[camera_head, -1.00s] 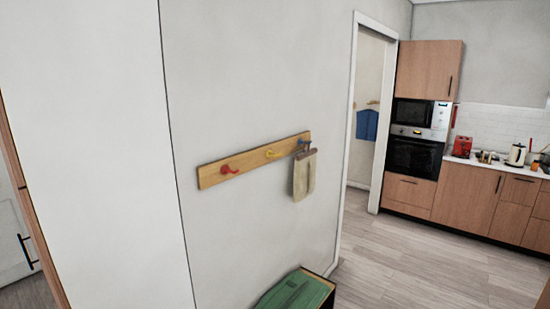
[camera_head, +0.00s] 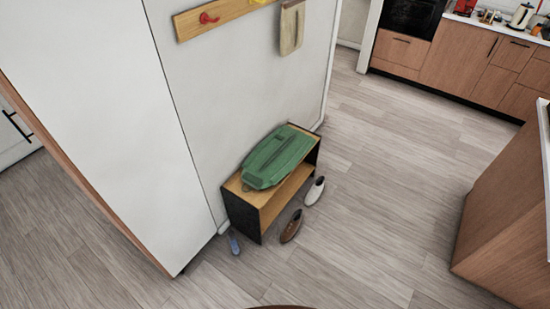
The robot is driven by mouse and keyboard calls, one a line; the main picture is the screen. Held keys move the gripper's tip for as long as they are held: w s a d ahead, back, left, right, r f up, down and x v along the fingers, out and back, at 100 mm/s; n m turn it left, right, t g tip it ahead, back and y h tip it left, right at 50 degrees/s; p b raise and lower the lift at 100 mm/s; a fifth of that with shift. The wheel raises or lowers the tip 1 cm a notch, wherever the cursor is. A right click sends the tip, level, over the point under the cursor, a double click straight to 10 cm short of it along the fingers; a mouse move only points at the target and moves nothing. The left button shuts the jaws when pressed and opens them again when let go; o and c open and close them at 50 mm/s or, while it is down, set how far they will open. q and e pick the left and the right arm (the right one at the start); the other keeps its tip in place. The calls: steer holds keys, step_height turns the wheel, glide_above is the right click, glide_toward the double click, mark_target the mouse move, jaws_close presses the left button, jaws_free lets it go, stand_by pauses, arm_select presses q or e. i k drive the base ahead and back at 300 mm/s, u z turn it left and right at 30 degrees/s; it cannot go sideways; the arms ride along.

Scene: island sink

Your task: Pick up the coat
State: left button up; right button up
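No coat can be made out for certain. A beige cloth item (camera_head: 291,27) hangs at the right end of a wooden hook rail (camera_head: 222,14) on the wall, cut off by the top edge of the view. A green item (camera_head: 276,158), which looks like a backpack or a folded garment, lies flat on top of a low shoe bench (camera_head: 267,211). Neither of my grippers is in view.
A white shoe (camera_head: 315,191), a brown shoe (camera_head: 292,226) and a blue shoe (camera_head: 234,244) lie on the floor by the bench. A tall white panel (camera_head: 105,110) stands left. A wooden counter (camera_head: 505,220) stands right. The floor (camera_head: 400,170) between is clear.

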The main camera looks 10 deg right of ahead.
mark_target(274, 158)
steer(key=u, duration=0.4)
steer(key=k, duration=0.5)
steer(key=z, duration=0.55)
steer(key=i, duration=0.9)
steer(key=z, duration=0.6)
steer(key=i, duration=0.75)
steer(key=u, duration=0.15)
